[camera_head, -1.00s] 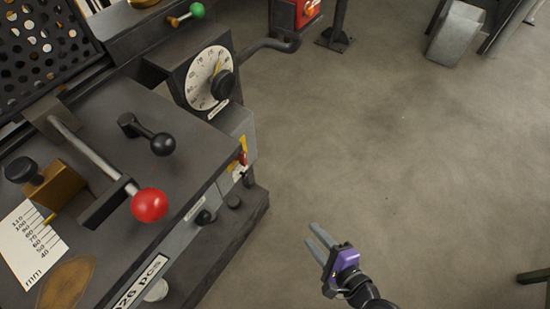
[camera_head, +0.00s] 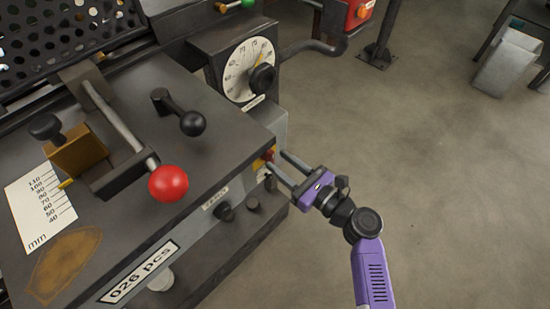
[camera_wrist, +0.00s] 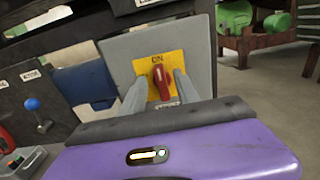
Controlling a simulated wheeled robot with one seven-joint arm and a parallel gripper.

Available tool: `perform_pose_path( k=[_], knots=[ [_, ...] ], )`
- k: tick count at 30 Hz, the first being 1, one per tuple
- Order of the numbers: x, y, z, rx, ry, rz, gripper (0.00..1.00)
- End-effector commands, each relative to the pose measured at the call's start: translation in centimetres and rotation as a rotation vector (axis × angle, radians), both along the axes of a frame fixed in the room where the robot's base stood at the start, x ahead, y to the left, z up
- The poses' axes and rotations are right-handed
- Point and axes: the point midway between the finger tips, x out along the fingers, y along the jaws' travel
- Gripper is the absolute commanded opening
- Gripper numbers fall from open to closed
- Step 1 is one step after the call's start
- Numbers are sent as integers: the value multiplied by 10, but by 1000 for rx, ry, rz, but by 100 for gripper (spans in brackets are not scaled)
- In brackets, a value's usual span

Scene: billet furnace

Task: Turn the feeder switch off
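The feeder switch is a red knob (camera_wrist: 159,84) on a yellow plate (camera_wrist: 174,64) fixed to a grey box (camera_wrist: 117,53). The word ON is above the knob, and the knob stands nearly upright. A lower label is partly hidden by my gripper. In the head view, the red knob (camera_head: 268,155) shows small on the right side of the machine. My gripper (camera_head: 275,159) is open, with its fingers pointing at the switch. In the wrist view, its fingers (camera_wrist: 160,80) appear on either side of the knob. I cannot tell whether they touch it.
A dial (camera_head: 249,70) with a black knob sits above the switch box. A red ball lever (camera_head: 168,183) and a black ball lever (camera_head: 192,123) stand on the machine's top. Dark knobs (camera_head: 225,212) are on the front face.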

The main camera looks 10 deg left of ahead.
Motion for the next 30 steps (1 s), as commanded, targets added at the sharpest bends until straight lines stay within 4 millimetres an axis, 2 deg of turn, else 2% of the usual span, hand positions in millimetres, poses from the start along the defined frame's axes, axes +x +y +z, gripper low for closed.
perform_pose_path(
  k=[6, 16, 17, 22, 30],
  knots=[
    [14, 18, -1, -1, -1, 1, 37],
    [16, 21, 0, -2, -1, -1, 37],
    [16, 21, 0, -2, -1, -1, 33],
    [16, 21, 0, -2, -1, -1, 0],
    [16, 21, -1, -5, -5, -1, 0]
  ],
)
